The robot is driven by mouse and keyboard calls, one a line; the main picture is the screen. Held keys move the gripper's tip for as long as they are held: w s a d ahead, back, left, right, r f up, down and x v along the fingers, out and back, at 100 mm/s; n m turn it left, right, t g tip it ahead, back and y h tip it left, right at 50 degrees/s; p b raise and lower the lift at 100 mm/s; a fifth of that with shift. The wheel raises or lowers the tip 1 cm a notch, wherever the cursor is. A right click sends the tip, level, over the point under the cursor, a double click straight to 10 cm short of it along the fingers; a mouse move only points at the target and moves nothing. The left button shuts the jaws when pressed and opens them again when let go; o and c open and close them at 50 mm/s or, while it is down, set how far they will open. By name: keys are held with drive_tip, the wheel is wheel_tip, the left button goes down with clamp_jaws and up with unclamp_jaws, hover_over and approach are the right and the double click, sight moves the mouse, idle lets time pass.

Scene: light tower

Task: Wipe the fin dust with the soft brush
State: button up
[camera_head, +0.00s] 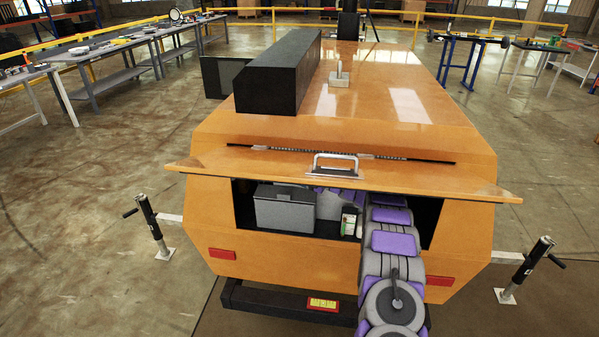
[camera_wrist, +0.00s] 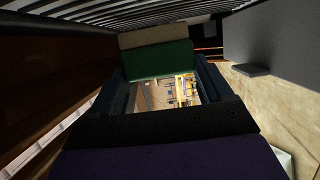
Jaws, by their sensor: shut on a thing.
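In the wrist view my gripper (camera_wrist: 160,72) is shut on the soft brush (camera_wrist: 160,60), a green block with a beige strip along its far side. The dark fingers stand on either side of the green part. A row of pale, slatted fins (camera_wrist: 110,14) runs across the top of the wrist view, just beyond the beige strip. I cannot tell whether the strip touches the fins, and no dust can be made out. In the head view my arm reaches into the open compartment of the orange light tower (camera_head: 330,258), and the gripper is hidden inside.
A raised lid (camera_head: 250,170) with a handle overhangs the compartment. A grey box (camera_head: 284,208) and a small white-and-green container (camera_head: 349,222) stand inside, left of my arm. In the wrist view, a dark wall is close on the left and a grey block (camera_wrist: 275,40) on the right.

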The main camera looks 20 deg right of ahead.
drive_tip(key=s+b, duration=0.1)
drive_tip(key=s+a+b, duration=0.2)
drive_tip(key=s, duration=0.1)
drive_tip(key=shift+s+r, duration=0.1)
drive_tip(key=shift+r, duration=0.15)
drive_tip(key=shift+d, duration=0.1)
drive_tip(key=shift+s, duration=0.15)
drive_tip(key=shift+s+a+b, duration=0.9)
drive_tip(key=shift+s+b, duration=0.15)
drive_tip(key=shift+s, duration=0.1)
